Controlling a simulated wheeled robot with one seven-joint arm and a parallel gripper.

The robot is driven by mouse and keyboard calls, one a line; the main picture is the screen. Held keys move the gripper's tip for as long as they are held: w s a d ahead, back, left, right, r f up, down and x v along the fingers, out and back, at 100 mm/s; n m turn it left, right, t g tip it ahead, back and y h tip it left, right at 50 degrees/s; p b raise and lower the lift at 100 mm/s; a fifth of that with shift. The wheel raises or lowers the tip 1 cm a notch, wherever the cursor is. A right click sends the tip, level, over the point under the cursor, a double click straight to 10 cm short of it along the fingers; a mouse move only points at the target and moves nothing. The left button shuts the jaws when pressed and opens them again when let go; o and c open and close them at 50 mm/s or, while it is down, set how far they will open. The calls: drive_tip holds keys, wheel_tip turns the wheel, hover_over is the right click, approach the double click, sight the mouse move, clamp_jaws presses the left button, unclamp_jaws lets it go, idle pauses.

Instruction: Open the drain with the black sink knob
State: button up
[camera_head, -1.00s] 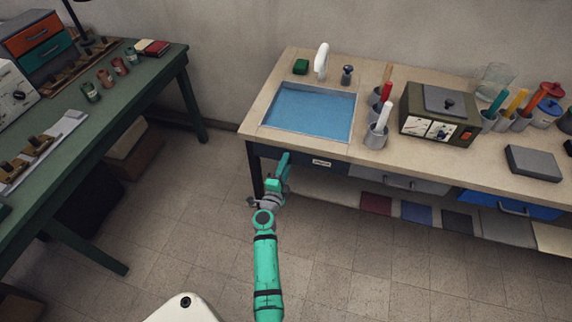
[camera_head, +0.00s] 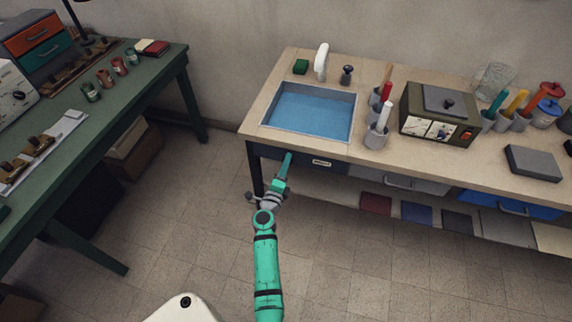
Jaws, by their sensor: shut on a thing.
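The sink (camera_head: 352,118) is set into the left part of the beige counter and holds blue water below its rim. My gripper (camera_head: 288,157) is at the dark front panel below the sink, left of a small label plate. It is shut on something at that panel. The thing between its fingers is hidden by the gripper; by its place it is the black sink knob. The drain is not visible under the water.
A white faucet (camera_head: 321,62) and a small dark-topped object (camera_head: 347,75) stand behind the sink. Tool cups (camera_head: 376,138) and a dark green device (camera_head: 430,125) stand to the right. A green table (camera_head: 70,165) is at the left, with free floor between.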

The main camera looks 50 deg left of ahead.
drive_tip(key=shift+f, duration=0.1)
drive_tip(key=o, duration=1.1)
drive_tip(key=shift+c, duration=0.2)
drive_tip(key=v, duration=1)
drive_tip(key=shift+s+d, duration=0.25)
drive_tip(key=shift+s, duration=0.05)
